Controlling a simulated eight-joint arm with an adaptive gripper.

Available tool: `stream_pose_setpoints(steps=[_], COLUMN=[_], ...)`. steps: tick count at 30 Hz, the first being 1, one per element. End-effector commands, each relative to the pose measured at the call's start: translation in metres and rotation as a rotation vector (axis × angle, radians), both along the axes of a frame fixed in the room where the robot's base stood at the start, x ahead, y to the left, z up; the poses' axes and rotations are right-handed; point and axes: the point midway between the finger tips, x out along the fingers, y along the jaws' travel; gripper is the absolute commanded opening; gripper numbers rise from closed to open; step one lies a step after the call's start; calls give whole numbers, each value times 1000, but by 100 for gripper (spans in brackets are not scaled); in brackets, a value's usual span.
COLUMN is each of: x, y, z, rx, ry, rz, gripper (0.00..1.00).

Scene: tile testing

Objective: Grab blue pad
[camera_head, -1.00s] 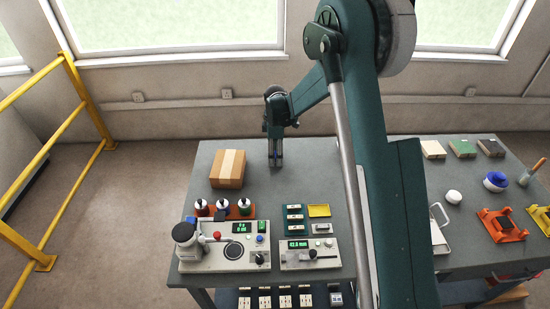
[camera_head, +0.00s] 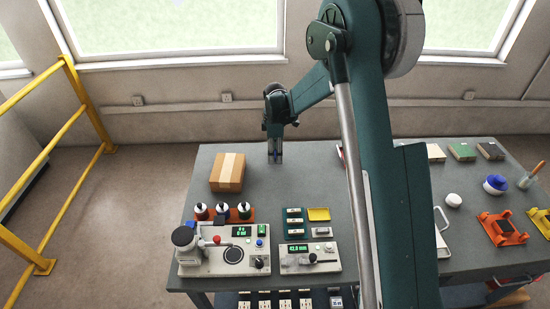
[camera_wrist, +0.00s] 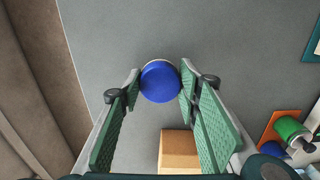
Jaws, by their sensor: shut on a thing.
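The blue pad (camera_wrist: 160,82) is a round blue disc with a pale rim, seen from above in the wrist view. It sits between the fingertips of my gripper (camera_wrist: 158,84), which is shut on it. In the head view my gripper (camera_head: 275,154) points down over the back of the table, behind and right of the cardboard box. Only a small hint of blue shows between its fingers there. Whether the pad touches the table is hard to tell.
A cardboard box (camera_head: 227,173) stands left of my gripper. In front are bottles in an orange rack (camera_head: 241,214) and two testing devices with displays. A blue-topped item (camera_head: 495,183) stands on the right table.

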Motion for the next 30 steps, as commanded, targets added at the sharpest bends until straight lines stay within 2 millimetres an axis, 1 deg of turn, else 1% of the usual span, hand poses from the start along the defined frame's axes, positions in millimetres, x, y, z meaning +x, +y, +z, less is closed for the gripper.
stream_pose_setpoints(steps=[1, 9, 12, 15, 20, 30], x=[0, 0, 0, 0, 0, 0], y=[0, 0, 0, 0, 0, 0], z=[8, 49, 61, 69, 74, 74], rx=[0, 0, 0, 0, 0, 0], ry=[0, 0, 0, 0, 0, 0], rz=[0, 0, 0, 0, 0, 0], gripper=[21, 21, 21, 21, 21, 21])
